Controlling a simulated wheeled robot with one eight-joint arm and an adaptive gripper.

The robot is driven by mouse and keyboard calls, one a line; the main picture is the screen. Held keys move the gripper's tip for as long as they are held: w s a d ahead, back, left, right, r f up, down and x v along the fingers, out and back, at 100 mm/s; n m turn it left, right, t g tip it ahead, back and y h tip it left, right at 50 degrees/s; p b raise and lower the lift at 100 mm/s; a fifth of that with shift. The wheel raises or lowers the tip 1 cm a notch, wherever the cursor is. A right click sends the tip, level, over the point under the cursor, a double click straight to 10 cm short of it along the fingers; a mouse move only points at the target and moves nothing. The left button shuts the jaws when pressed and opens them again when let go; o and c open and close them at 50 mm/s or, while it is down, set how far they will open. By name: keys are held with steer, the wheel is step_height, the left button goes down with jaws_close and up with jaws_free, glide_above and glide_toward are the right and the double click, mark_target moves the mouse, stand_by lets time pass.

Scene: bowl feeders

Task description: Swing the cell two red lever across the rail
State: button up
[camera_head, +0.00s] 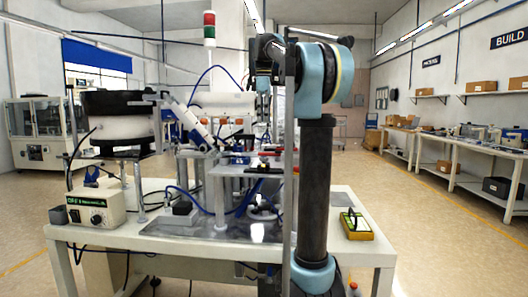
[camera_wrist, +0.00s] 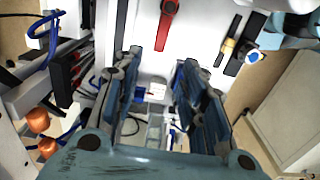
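In the head view my gripper (camera_head: 263,88) hangs above the machine table, partly behind my own arm. A small red part (camera_head: 270,153) shows below it; I cannot tell whether it is this lever.
Dark blocks with red parts (camera_wrist: 68,68) and orange knobs (camera_wrist: 38,120) stand at left in the wrist view. A black and yellow part (camera_wrist: 230,45) lies at right. The head view shows a bowl feeder (camera_head: 120,122), a control box (camera_head: 97,206) and a yellow-green box (camera_head: 356,226).

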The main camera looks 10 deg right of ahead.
mark_target(278, 152)
step_height(278, 152, down, 14)
steer(key=shift+r, duration=0.15)
stand_by(0.3)
steer(key=shift+c, duration=0.3)
jaws_close()
